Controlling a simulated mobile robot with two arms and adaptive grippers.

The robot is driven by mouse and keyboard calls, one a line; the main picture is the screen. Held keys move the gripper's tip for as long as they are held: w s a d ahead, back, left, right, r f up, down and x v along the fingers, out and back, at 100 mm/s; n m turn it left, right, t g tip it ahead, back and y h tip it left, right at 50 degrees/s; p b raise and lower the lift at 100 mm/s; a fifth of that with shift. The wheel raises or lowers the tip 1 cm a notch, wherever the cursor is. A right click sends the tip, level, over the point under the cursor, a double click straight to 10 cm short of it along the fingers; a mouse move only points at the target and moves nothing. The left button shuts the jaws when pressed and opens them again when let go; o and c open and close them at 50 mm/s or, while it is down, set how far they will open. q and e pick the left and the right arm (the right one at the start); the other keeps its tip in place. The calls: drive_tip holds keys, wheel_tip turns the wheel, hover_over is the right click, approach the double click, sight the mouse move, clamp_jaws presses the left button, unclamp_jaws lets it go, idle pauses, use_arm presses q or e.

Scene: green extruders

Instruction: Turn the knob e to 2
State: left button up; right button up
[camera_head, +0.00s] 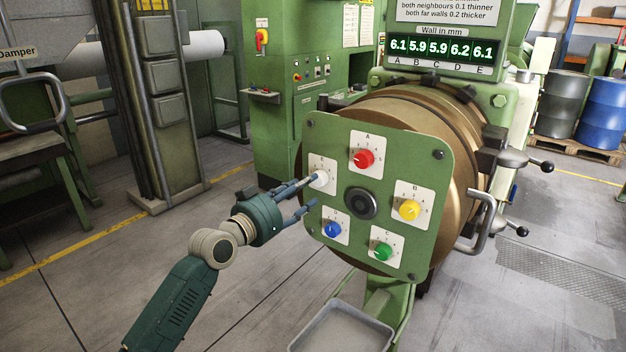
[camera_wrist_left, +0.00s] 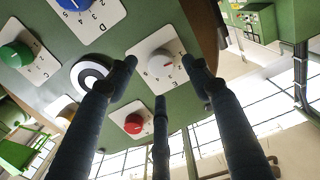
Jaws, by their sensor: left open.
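The white knob E (camera_head: 319,179) sits on a white dial plate at the left of the green face panel (camera_head: 384,238). It also shows in the left wrist view (camera_wrist_left: 159,65), with a letter E and numbers on its plate. A short red mark shows on the knob; I cannot tell which number it points to. My left gripper (camera_head: 314,190) is open at the panel's left side, fingers pointing at the knob. In the left wrist view its dark fingertips (camera_wrist_left: 160,72) are spread around the knob, with gaps visible. I cannot tell whether any finger touches it. My right gripper is out of view.
Red (camera_head: 364,159), yellow (camera_head: 409,210), green (camera_head: 382,251) and blue (camera_head: 333,229) knobs surround a dark centre hub (camera_head: 361,204). The display (camera_head: 441,50) reads 6.1, 5.9, 5.9, 6.2, 6.1 for A to E. A grey tray (camera_head: 340,328) lies below.

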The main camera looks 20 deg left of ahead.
sight(317, 182)
use_arm(q)
drive_tip(key=shift+p+x, duration=0.3)
drive_tip(key=shift+x, duration=1.9)
drive_tip(key=shift+c, duration=0.5)
drive_tip(key=c, duration=1.1)
